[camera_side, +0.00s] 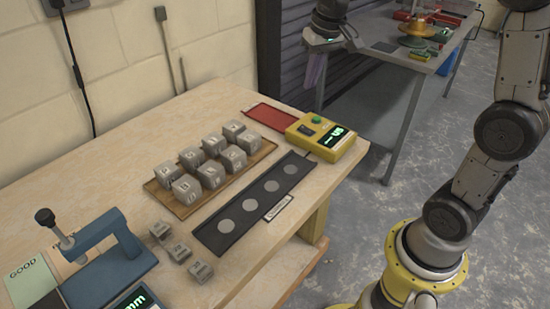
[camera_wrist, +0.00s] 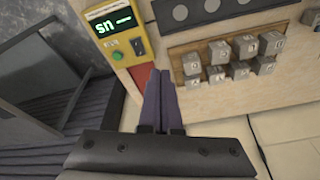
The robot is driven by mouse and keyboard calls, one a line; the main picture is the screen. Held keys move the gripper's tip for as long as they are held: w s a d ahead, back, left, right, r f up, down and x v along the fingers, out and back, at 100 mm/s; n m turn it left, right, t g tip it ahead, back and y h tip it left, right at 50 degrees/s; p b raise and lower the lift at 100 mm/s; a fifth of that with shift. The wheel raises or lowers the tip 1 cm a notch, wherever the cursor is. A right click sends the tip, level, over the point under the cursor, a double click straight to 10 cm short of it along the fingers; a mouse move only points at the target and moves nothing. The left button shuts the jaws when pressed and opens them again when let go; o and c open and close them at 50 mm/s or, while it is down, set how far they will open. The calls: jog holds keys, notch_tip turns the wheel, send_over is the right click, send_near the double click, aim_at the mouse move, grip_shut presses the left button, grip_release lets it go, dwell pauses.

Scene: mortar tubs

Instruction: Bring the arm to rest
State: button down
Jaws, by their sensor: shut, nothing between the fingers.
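My gripper (camera_side: 314,86) hangs in the air at the top middle of the side view, beyond the far right end of the wooden bench (camera_side: 110,150). Its two purple fingers (camera_wrist: 161,78) lie side by side in the wrist view, shut with nothing between them. They point down and touch nothing that I can see. My arm rises at the right of the side view and leaves the top of the picture. Several grey mortar cubes (camera_side: 210,174) stand in two rows on a wooden tray (camera_side: 262,151), also seen in the wrist view (camera_wrist: 218,50).
A yellow box (camera_side: 322,138) with a lit display stands near a red mat (camera_side: 268,115). A black strip (camera_side: 208,232) with grey discs lies before the tray. A blue clamp device (camera_side: 105,270) and small grey blocks (camera_side: 178,251) are front left. A grey table (camera_side: 385,80) stands behind.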

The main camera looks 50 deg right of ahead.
jog(key=s+a+r+n+t, duration=0.1)
jog(key=s+a+r, duration=0.3)
jog(key=s, duration=0.2)
jog(key=s+a+f+n+t, duration=0.1)
jog(key=s+a+f, duration=0.1)
jog(key=s, duration=0.5)
jog(key=s+a+f+n+t, duration=0.1)
jog(key=s+f, duration=0.3)
jog(key=s, duration=0.4)
jog(key=shift+s+a+n+y, duration=0.2)
jog(key=shift+a+n+y, duration=0.1)
jog(key=shift+a+n, duration=0.4)
